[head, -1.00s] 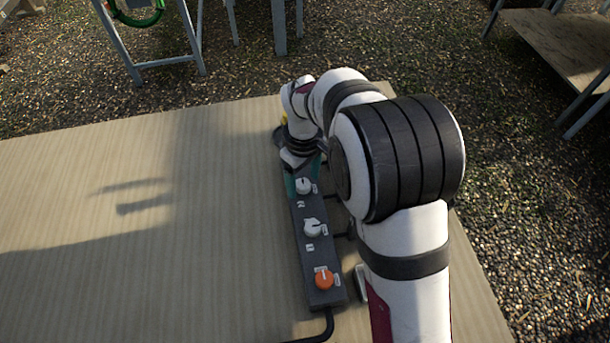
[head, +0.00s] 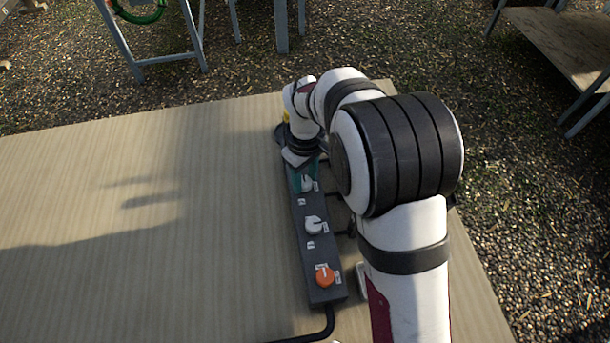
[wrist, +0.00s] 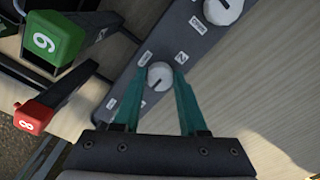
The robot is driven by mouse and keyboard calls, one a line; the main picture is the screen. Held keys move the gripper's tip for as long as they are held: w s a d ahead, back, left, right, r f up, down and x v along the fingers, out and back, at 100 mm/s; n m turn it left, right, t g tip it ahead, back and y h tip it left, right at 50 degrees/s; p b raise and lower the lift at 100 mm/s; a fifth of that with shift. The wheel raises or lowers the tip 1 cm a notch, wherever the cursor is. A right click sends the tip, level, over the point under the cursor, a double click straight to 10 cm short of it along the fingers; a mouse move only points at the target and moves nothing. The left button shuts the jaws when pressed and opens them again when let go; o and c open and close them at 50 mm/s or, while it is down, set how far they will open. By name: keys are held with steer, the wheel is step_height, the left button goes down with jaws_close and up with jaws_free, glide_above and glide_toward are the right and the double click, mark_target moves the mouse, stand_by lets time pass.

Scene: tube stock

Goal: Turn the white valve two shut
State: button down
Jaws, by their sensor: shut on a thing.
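The white valve two (wrist: 160,76) is a round white knob with a dark line on its face, on a dark grey strip (wrist: 133,88). A label with a 2 (wrist: 181,57) is beside it. My gripper (wrist: 161,73) has teal fingers, one on each side of the knob, and is shut on it. In the head view the knob (head: 307,184) is partly hidden by my gripper (head: 302,178) at the far end of the strip. How far the knob is turned is hard to tell.
Another white knob (head: 314,226) and an orange knob (head: 325,277) sit nearer on the strip. In the wrist view, a green block marked 9 (wrist: 53,37) and a red one marked 8 (wrist: 34,115) stand at the left. The table (head: 100,230) left of the strip is clear.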

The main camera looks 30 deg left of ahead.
steer(key=shift+m, duration=0.3)
steer(key=m, duration=0.8)
steer(key=shift+m, duration=0.3)
steer(key=m, duration=0.4)
steer(key=shift+m, duration=2.2)
steer(key=shift+c, duration=2.2)
jaws_free()
